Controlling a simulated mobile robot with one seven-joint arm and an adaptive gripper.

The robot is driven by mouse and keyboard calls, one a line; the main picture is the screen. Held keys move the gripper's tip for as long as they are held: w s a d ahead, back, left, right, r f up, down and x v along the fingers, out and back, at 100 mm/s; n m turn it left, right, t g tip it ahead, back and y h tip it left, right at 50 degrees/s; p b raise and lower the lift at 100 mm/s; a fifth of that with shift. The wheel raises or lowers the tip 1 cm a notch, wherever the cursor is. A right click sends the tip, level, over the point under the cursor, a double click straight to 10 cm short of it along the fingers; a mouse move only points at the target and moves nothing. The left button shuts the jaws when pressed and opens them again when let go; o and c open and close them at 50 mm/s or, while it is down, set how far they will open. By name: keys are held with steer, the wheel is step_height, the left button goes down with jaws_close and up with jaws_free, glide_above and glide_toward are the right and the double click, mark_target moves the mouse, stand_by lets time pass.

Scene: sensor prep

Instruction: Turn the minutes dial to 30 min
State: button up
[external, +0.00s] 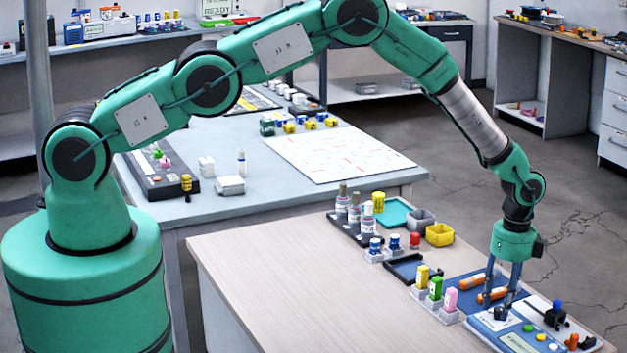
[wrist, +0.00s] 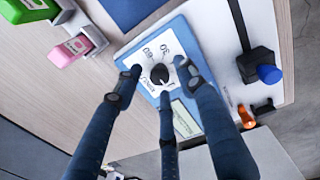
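The minutes dial (wrist: 159,74) is a small round black knob on the white face of a blue-edged device (wrist: 140,54). Printed 30 and 60 marks stand on the face beside it; its pointer is too small to read. In the wrist view, the dark fingers of my gripper (wrist: 158,70) surround the dial, with white face visible between fingertips and knob. They look open, not closed on it. In the external view, my gripper (external: 507,292) points down over the device (external: 510,338) at the bench's right front, and the dial is hard to make out among the fingers.
Orange cylinders (external: 472,282) lie on a blue tray close behind my gripper. A rack with yellow, green and pink bottles (external: 451,299) stands to its left. A black fixture with a blue knob (wrist: 268,74) is to its right. The bench's left front (external: 290,270) is clear.

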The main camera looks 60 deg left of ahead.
jaws_close()
